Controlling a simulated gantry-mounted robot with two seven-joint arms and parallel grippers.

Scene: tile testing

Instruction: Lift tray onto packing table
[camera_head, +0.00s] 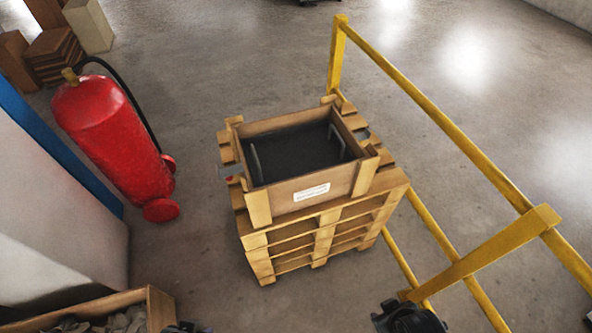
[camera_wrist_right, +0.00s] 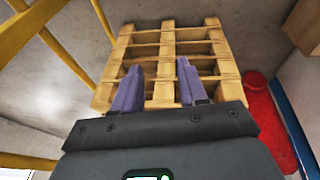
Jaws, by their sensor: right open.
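A wooden-sided tray (camera_head: 292,190) with a dark inside, two grey upright handles and a white label on its front sits on top of a stack of pallets (camera_head: 318,240). In the right wrist view my right gripper (camera_wrist_right: 159,64) is open and empty, its two purple fingers apart and pointing towards the slatted pallets (camera_wrist_right: 168,38). No tray shows between the fingers. A dark part of my right arm shows at the bottom of the head view. My left gripper's fingers are out of view. I cannot tell which surface is the packing table.
Yellow railings (camera_head: 440,115) run along the right of the pallets. A red fire extinguisher (camera_head: 115,135) stands at the left, beside a white and blue block (camera_head: 60,190). A wooden box (camera_head: 155,308) of grey pieces is at the lower left. Bare floor surrounds the pallets.

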